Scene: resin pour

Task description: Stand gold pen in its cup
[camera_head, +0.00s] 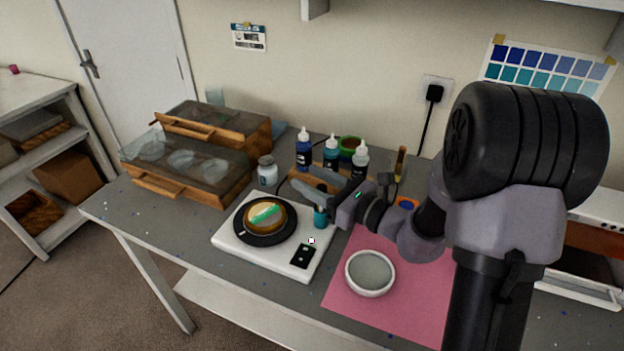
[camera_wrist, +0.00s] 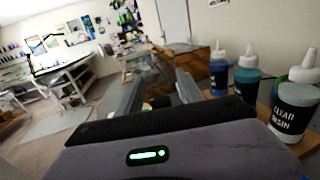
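My gripper (camera_head: 303,178) is above the grey table, in front of the dropper bottles, with its fingers pointing left. In the wrist view my gripper (camera_wrist: 158,90) has its two fingers well apart, with nothing visibly held. A slim gold-brown upright item (camera_head: 401,160) stands at the back right of the table. It may be the gold pen, but it is too small to be sure. A small teal cup-like thing (camera_head: 320,217) stands just below my gripper, by the scale's right edge. I cannot tell whether it is the pen's cup.
A white scale (camera_head: 228,243) carries a black disc and a round mould. A white bowl (camera_head: 370,273) sits on a pink mat (camera_head: 420,290). Dropper bottles (camera_head: 331,153) stand behind my gripper. A white-capped jar (camera_head: 267,172) and wood-framed cases (camera_head: 190,165) are to the left.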

